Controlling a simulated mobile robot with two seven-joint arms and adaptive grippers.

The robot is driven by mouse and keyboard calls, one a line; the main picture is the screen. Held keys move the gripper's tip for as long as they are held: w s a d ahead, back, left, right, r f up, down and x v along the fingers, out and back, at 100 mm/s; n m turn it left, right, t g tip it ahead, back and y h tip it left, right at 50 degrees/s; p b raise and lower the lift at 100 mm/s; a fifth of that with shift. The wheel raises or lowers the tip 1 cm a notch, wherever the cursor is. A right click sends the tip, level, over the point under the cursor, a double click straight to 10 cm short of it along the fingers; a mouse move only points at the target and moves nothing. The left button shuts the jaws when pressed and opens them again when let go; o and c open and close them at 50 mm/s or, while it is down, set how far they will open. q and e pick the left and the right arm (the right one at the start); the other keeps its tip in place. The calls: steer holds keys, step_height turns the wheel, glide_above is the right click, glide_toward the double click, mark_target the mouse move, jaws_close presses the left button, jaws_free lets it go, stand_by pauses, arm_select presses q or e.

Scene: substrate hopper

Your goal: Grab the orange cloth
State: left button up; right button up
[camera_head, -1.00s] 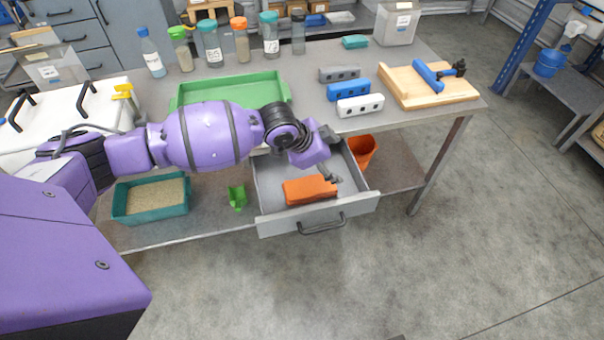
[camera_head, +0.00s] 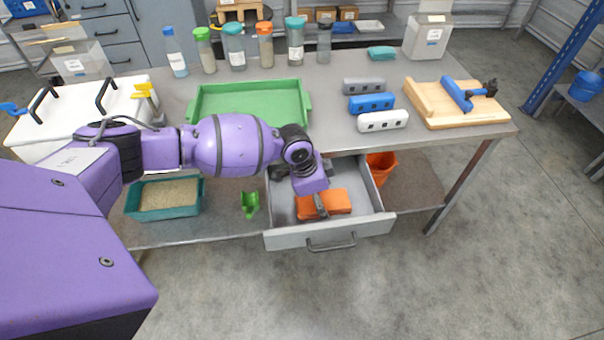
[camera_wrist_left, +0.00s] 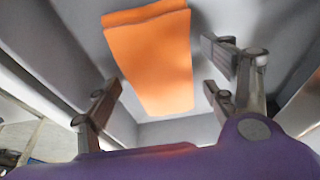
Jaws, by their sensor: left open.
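The orange cloth (camera_head: 334,201) lies folded inside the open grey drawer (camera_head: 372,227) under the table. My left gripper (camera_head: 320,208) is over the drawer, with a finger in front of the cloth in the head view. In the left wrist view the cloth (camera_wrist_left: 158,60) lies on the drawer floor beyond and between the spread fingers of my left gripper (camera_wrist_left: 165,92). The gripper is open and holds nothing. My right gripper is not in view.
The drawer's front with its handle (camera_head: 331,245) and its side walls surround the cloth. The table top edge is above the drawer. A green scoop (camera_head: 250,204), a teal tray (camera_head: 165,211) and an orange bucket (camera_head: 382,168) stand below the table.

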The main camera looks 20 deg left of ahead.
arm_select(q)
steer(key=shift+w, duration=0.2)
steer(key=shift+c, duration=0.3)
steer(key=c, duration=1.2)
steer(key=shift+r, duration=0.15)
